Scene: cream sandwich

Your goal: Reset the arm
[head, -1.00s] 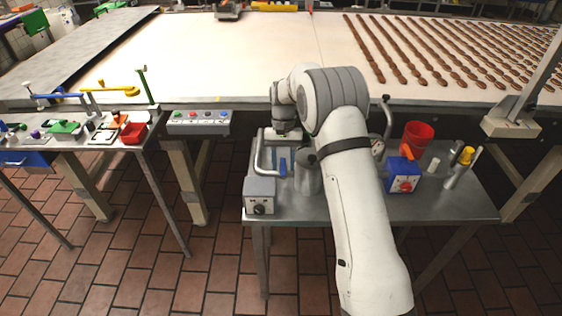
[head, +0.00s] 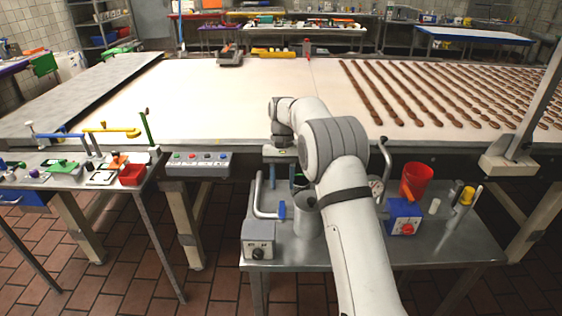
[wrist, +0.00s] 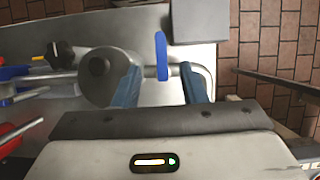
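My gripper (wrist: 162,80) is open, its two blue fingers apart with a clear gap between them. In the head view, the gripper end of my arm (head: 281,153) hangs above the back of the small metal table, near the conveyor's front edge. In the wrist view, a bent metal pipe with a blue lever (wrist: 161,56) lies below and beyond the fingers. The same blue lever (head: 282,211) shows in the head view. Nothing is seen held.
The wide conveyor (head: 230,105) behind has rows of brown pieces at right. A tool table (head: 75,185) stands left.

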